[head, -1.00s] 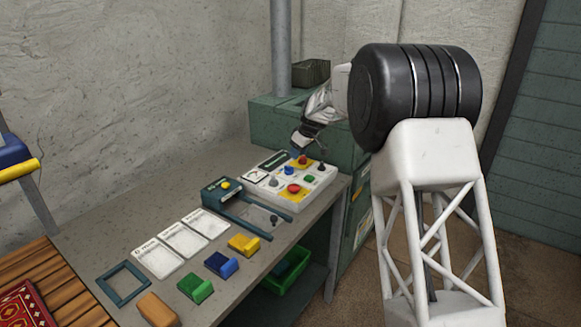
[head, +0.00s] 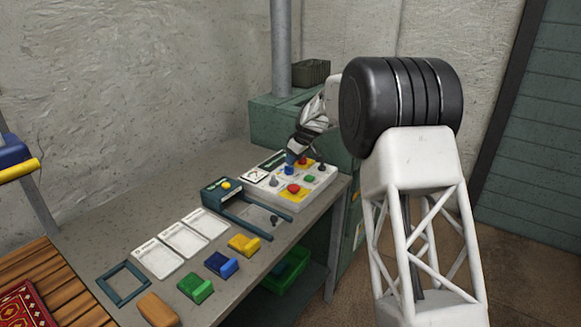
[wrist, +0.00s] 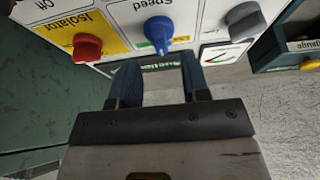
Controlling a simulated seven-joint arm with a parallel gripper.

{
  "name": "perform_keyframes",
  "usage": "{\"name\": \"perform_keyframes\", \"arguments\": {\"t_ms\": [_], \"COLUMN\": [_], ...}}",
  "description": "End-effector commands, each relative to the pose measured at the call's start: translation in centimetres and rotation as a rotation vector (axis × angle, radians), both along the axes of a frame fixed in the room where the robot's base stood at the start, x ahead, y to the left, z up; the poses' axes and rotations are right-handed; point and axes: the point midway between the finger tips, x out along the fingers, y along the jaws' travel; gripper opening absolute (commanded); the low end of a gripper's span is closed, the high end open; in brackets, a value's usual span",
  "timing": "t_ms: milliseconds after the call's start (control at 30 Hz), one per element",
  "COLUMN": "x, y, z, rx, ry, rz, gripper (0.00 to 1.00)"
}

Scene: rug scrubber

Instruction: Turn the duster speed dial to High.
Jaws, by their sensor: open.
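The speed dial is a blue pointer knob (wrist: 158,28) on the white control panel, below the printed word Speed, which appears upside down in the wrist view. Its narrow end points down in the picture, toward a small green mark; a yellow label lies beside it. In the head view the dial (head: 289,170) sits near the panel's back edge. My gripper (wrist: 157,62) is open, its two blue fingers apart and empty. The fingertips are close to the dial, just short of it in the wrist view. In the head view my gripper (head: 292,156) is just above and behind the dial.
A red isolator knob (wrist: 87,47) on yellow and a grey knob (wrist: 243,22) flank the dial closely. A red button (head: 293,188) and green button (head: 309,178) are nearer the front. A dark green fixture (head: 222,190) stands left of the panel.

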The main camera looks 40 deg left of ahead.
Motion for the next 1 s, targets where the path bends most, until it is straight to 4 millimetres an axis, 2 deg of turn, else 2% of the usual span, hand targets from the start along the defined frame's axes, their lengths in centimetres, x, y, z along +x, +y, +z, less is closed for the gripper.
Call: {"name": "perform_keyframes", "arguments": {"t_ms": [200, 433, 900, 1000], "x": [0.0, 0.0, 0.0, 0.0], "y": [0.9, 1.6, 1.8, 1.8], "z": [-2.3, -3.8, -4.3, -4.3], "rx": [0.000, 0.000, 0.000, 0.000], "ry": [0.000, 0.000, -0.001, -0.001], "rz": [0.000, 0.000, 0.000, 0.000], "gripper": [0.43, 0.43, 0.43, 0.27]}}
